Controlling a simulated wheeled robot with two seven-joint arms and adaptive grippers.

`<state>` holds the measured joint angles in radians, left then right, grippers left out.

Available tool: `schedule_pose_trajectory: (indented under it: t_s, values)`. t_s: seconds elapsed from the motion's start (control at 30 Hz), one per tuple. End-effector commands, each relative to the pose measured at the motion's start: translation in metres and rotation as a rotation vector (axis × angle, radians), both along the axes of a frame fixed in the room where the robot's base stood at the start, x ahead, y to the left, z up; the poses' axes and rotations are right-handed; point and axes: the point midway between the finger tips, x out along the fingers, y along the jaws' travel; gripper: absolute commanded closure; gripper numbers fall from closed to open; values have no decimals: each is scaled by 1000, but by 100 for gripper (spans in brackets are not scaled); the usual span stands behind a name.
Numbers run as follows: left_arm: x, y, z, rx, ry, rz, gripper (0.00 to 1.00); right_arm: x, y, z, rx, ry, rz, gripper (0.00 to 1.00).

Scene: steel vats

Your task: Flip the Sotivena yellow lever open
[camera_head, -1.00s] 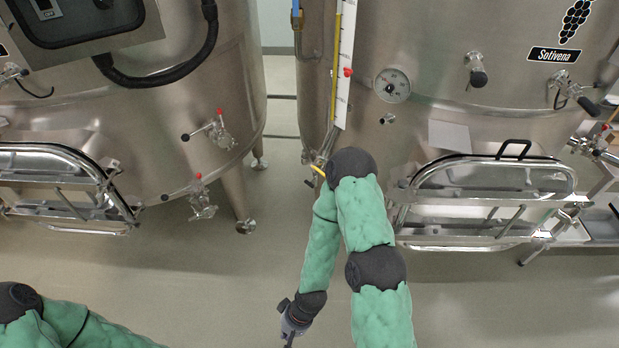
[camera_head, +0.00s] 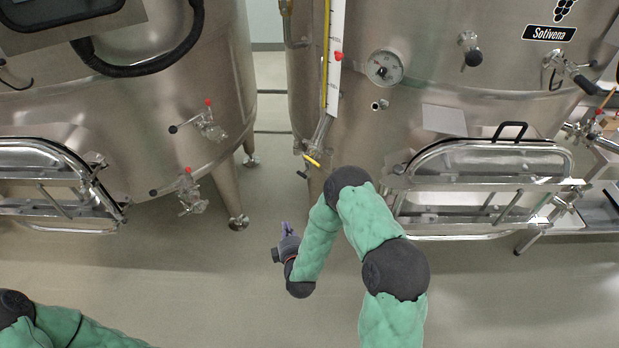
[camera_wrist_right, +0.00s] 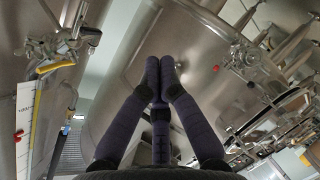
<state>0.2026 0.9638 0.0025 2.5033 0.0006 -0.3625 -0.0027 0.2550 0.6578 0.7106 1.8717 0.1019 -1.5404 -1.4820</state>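The yellow lever (camera_head: 312,161) sits on a valve at the foot of the level gauge on the steel vat labelled Sotivena (camera_head: 470,100). In the right wrist view the lever (camera_wrist_right: 57,67) shows at upper left, beside the valve. My right gripper (camera_head: 285,228) is below and left of the lever in the head view, apart from it. In the wrist view my right gripper (camera_wrist_right: 160,72) has its two fingers together with nothing between them. My left gripper is out of view; only part of the left arm shows at lower left.
The gauge strip (camera_head: 334,60) with a red marker rises above the lever. A second vat (camera_head: 130,90) with red-tipped valves (camera_head: 208,124) stands at left. A hatch with a metal frame (camera_head: 480,180) is right of my right arm. The floor (camera_head: 200,290) between is clear.

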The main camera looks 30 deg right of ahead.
Motion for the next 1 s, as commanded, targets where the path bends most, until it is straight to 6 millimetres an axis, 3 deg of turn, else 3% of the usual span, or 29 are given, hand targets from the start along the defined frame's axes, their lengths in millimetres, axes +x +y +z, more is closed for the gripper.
schedule_pose_trajectory:
  t_s: [0.2, 0.33, 0.77, 1.0]
  values:
    - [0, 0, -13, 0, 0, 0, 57, -2, -37, 52, -493, -168, -125, 100]
    - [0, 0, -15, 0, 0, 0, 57, -10, -46, 72, -665, -202, -194, 100]
    - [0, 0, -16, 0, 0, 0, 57, -14, -50, 82, -747, -214, -231, 100]
    - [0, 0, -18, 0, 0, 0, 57, -2, -57, 85, -746, -215, -233, 100]
